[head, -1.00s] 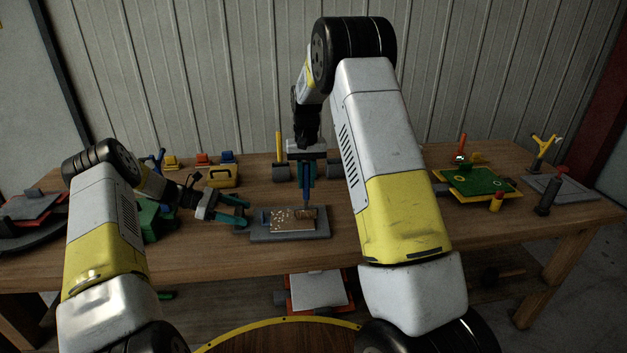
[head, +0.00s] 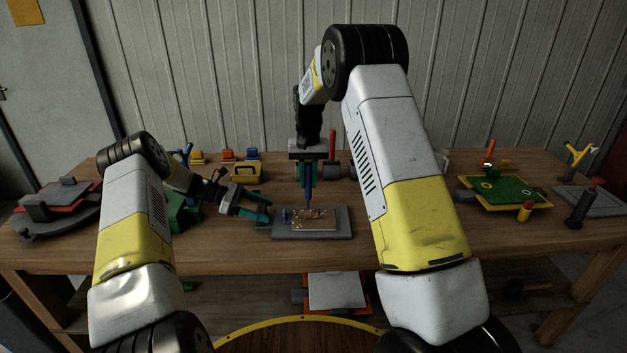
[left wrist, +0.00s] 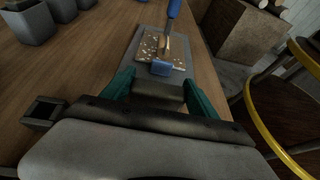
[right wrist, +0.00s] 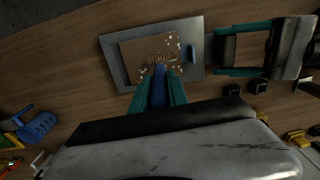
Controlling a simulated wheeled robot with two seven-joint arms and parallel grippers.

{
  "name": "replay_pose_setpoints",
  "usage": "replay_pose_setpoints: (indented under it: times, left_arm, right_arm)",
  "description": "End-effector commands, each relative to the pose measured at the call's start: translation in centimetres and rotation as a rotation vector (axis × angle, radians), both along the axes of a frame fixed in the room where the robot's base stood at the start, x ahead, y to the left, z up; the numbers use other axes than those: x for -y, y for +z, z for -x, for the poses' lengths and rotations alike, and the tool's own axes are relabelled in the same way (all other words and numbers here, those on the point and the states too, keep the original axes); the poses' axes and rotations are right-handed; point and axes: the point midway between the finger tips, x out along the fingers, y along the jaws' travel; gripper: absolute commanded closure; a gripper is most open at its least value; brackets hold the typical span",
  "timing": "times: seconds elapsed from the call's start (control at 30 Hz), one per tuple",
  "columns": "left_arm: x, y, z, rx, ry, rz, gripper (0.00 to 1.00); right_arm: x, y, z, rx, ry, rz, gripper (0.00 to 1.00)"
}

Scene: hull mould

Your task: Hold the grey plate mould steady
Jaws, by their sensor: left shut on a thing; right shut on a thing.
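The grey plate mould (head: 340,232) lies flat on the table. A brown panel scattered with pale flecks sits in it, and a blue grip (left wrist: 162,68) is at its near end in the left wrist view. My right gripper (head: 308,185) is above the mould, shut on a blue-handled tool (left wrist: 173,10) that points down. The tool's tip is over the panel; whether it touches is unclear. The tool also shows in the right wrist view (right wrist: 158,88).
A yellow box (head: 245,173) and a green object (head: 182,213) stand near my left arm. A green board (head: 503,192) with a yellow rim lies to the right. A red-and-grey item (head: 337,291) is below the tabletop. The tabletop in front of the mould is clear.

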Motion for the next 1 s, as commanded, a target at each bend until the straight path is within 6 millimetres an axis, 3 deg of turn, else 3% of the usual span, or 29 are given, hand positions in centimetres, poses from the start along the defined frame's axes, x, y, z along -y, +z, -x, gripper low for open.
replay_pose_setpoints:
  times: [0.33,0.73,1.0]
  left_arm:
    - [0.0,0.0,0.0,0.001,0.001,0.000,0.54]
    - [0.0,0.0,0.0,0.001,0.001,0.000,0.54]
    - [0.0,0.0,0.0,0.001,0.000,0.000,0.54]
  right_arm:
    - [-3.1,-0.1,-0.1,0.000,0.002,0.000,1.00]
    - [-3.0,-0.1,-3.2,0.001,0.000,0.000,1.00]
    - [-3.0,-0.1,-3.8,0.001,0.001,0.000,1.00]
